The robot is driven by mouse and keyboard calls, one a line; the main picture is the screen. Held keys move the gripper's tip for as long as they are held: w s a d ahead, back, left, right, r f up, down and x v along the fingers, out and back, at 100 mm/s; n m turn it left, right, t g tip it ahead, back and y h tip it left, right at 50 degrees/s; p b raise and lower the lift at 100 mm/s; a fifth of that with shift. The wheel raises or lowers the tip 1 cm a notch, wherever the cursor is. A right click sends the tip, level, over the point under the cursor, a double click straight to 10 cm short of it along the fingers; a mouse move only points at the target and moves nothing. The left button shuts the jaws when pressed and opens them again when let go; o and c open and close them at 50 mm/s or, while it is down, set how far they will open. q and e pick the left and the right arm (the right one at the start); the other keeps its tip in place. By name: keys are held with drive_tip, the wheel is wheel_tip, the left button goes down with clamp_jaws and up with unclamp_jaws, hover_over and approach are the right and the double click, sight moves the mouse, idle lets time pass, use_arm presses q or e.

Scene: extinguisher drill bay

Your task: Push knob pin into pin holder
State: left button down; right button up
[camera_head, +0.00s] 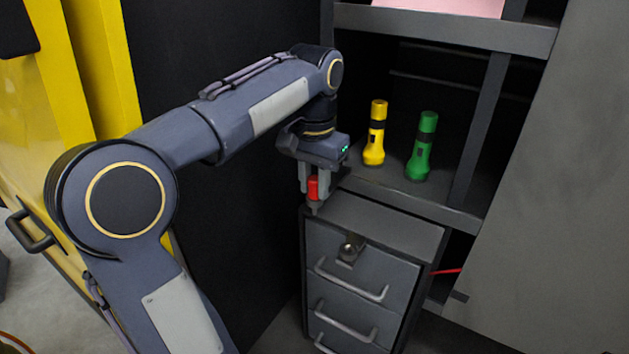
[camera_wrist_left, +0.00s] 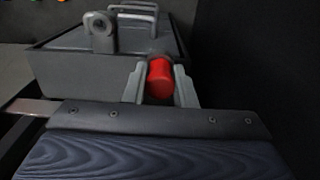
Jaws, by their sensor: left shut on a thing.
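The red knob pin (camera_head: 313,187) is held between the fingers of my left gripper (camera_head: 313,195), above the near left corner of the grey drawer cabinet. In the left wrist view the red knob (camera_wrist_left: 160,77) sits between the two grey fingers; its pin end is hidden. The pin holder (camera_head: 350,248), a small metal fitting with a round opening, is on the cabinet's front near the top. It also shows in the left wrist view (camera_wrist_left: 102,35), left of the knob and apart from it. My right gripper is not in view.
The grey drawer cabinet (camera_head: 385,222) has several bar handles on its front. Behind it, a yellow flashlight (camera_head: 375,135) and a green flashlight (camera_head: 422,145) stand upright on a shelf (camera_head: 440,208). A dark panel is to the left, a grey panel to the right.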

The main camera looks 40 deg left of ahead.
use_arm(q)
drive_tip(key=c, duration=1.1)
unclamp_jaws()
wheel_tip(320, 180, up, 8)
drive_tip(key=shift+f+p, duration=0.1)
drive_tip(key=shift+p, duration=0.2)
drive_tip(key=s+d+f+t+h, duration=0.1)
drive_tip(key=s+d+f+t, duration=0.1)
drive_tip(key=s+d+f, duration=0.2)
drive_tip(key=s+d+f+t+h, duration=0.1)
drive_tip(key=s+d+f, duration=0.3)
drive_tip(key=s+f, duration=0.3)
drive_tip(key=s+d+f+t+h, duration=0.1)
drive_tip(key=s+d+f+t, duration=0.1)
drive_tip(key=s+d+f, duration=0.3)
wheel_tip(320, 180, down, 4)
drive_tip(key=shift+s+f+n+t+h, duration=0.15)
drive_tip(key=shift+f+n+t+h, duration=0.15)
drive_tip(key=shift+h, duration=0.1)
